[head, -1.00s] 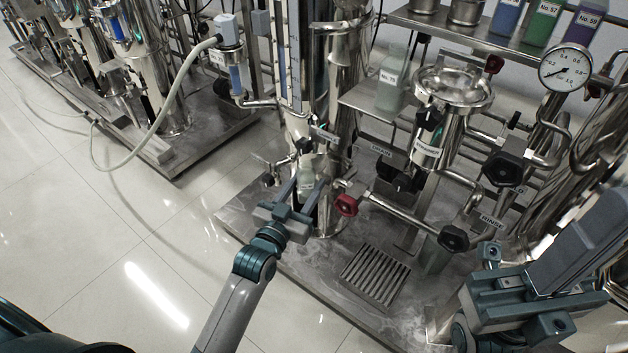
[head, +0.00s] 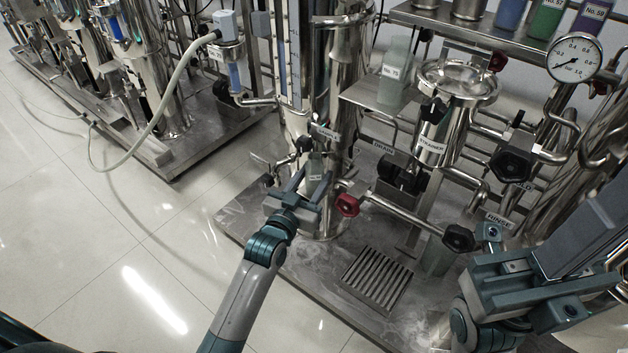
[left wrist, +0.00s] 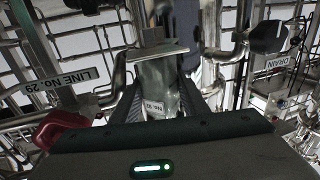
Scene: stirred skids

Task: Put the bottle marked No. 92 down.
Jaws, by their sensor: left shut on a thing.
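My left gripper (head: 308,190) is shut on a small translucent greenish bottle (head: 316,166), in front of the tall steel column. The bottle carries a white label whose number is too small to read surely. In the left wrist view the bottle (left wrist: 160,82) stands between the two fingers (left wrist: 160,100), its label towards me. A flat pale square piece covers its far end; I cannot tell whether this belongs to the bottle. No surface clearly touches its base. My right gripper (head: 520,295) is at the lower right of the head view, its jaws unclear.
A bottle marked No. 75 or similar (head: 394,80) stands on a small steel shelf (head: 362,95). A red knob (head: 347,204), black knobs (head: 459,238) and pipes crowd the right. A slotted drain grate (head: 376,277) lies on the skid deck (head: 320,268), which has bare room around it.

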